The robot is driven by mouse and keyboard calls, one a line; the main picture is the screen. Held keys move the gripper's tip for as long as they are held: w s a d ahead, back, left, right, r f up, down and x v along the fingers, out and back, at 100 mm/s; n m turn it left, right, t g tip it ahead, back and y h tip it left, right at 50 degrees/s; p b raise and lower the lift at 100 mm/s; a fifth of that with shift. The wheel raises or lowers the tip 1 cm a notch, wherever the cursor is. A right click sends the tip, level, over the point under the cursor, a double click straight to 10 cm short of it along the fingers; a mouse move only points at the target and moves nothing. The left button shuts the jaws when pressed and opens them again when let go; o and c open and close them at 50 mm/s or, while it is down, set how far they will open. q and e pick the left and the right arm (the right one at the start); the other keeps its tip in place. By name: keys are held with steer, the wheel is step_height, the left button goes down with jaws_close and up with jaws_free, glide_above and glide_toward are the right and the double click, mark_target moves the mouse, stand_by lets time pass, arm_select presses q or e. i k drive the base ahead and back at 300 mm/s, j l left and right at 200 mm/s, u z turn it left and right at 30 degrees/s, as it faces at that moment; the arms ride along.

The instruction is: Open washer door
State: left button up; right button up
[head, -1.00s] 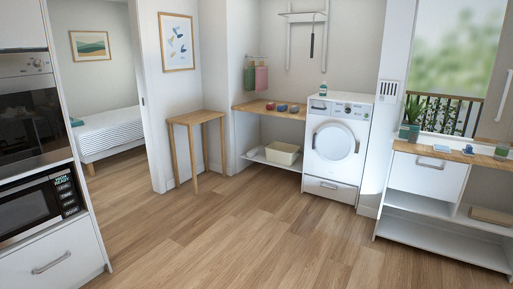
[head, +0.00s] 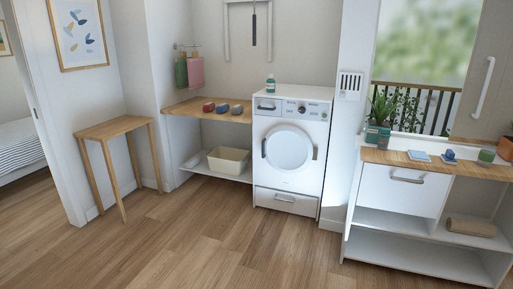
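The white washer (head: 287,151) stands against the back wall, a little right of centre in the head view. Its round door (head: 289,147) looks shut, with a dark grey handle (head: 315,153) at the door's right edge and a grey piece at its left edge. A drawer (head: 285,201) with a handle sits below the door. Neither of my grippers shows in the view.
A wooden counter (head: 190,109) with small coloured items adjoins the washer's left side, above a bin (head: 228,160). A tall wooden table (head: 113,130) stands left. A counter unit (head: 402,195) stands right. The floor (head: 215,235) before the washer is clear.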

mark_target(287, 149)
steer(key=i, duration=1.95)
